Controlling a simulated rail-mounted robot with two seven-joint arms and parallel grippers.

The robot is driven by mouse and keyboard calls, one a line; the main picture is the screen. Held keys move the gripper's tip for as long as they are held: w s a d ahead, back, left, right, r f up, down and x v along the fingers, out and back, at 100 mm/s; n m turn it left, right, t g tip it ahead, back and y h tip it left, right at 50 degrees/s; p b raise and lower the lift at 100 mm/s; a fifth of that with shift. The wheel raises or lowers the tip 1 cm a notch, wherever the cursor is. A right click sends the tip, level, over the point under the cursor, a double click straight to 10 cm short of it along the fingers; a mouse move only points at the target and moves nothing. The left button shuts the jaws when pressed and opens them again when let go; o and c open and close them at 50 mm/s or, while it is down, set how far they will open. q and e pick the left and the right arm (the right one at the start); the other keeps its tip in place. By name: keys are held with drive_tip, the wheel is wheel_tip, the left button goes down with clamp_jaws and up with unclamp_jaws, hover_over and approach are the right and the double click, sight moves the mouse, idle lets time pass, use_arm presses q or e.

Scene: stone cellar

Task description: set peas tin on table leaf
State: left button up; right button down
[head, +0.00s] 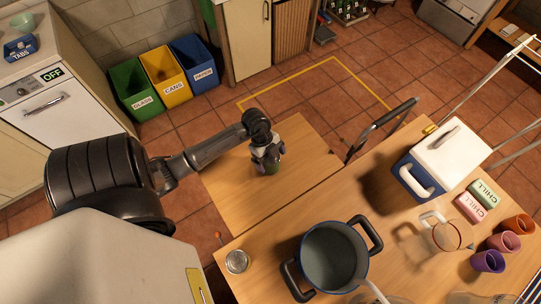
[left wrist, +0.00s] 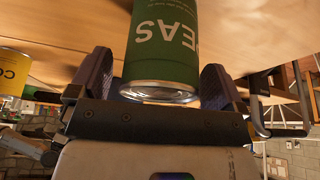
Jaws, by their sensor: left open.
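The green peas tin (head: 271,168) is on the wooden table leaf (head: 310,145), mostly hidden under my left gripper (head: 267,157) in the head view. In the left wrist view the tin (left wrist: 162,45) shows its upside-down PEAS lettering and a silver end rim close to my palm. It lies between the two spread fingers of my left gripper (left wrist: 160,88). The gripper is open around it. The tin's far end is out of the wrist view, so its contact with the leaf cannot be seen there. My right gripper is not in view.
The main table (head: 290,215) adjoins the leaf and holds a silver-topped tin (head: 237,262), a large pot (head: 334,258), a cool box (head: 440,160), a glass jug (head: 447,235) and cups (head: 488,262). A dark chair-like frame (head: 380,125) stands beside the leaf. The leaf is otherwise clear.

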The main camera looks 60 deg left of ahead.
use_arm(q)
drive_tip(key=p+v, duration=0.1)
drive_tip(key=v, duration=1.1)
drive_tip(key=w+d+r+m+t+h, duration=0.2)
drive_tip(key=w+d+r+t+h, duration=0.15)
drive_tip(key=d, duration=0.35)
drive_tip(key=w+d+r+m+t+h, duration=0.1)
drive_tip(key=w+d+r+t+h, duration=0.1)
drive_tip(key=d+r+t+h, duration=0.3)
wheel_tip(320, 180, up, 6)
drive_tip(key=w+n+t+y, duration=0.2)
drive_tip(key=n+t+y, duration=0.5)
drive_tip(key=n+t, duration=0.3)
drive_tip(key=s+f+n+g+y, duration=0.6)
drive_tip(key=f+n+g+y, duration=0.2)
drive_tip(key=f+y, duration=0.25)
drive_tip(key=s+d+f+m+g+h, duration=0.1)
drive_tip(key=s+d+f+g+h, duration=0.1)
drive_tip(key=s+d+f+g, duration=0.1)
drive_tip(key=s+d+f+m+g+h, duration=0.1)
drive_tip(key=s+d+f+g+h, duration=0.2)
drive_tip(key=s, duration=0.5)
drive_tip(key=d+f+g, duration=0.1)
drive_tip(key=d+g, duration=0.1)
drive_tip(key=shift+d+m, duration=0.3)
drive_tip(key=shift+m, duration=0.1)
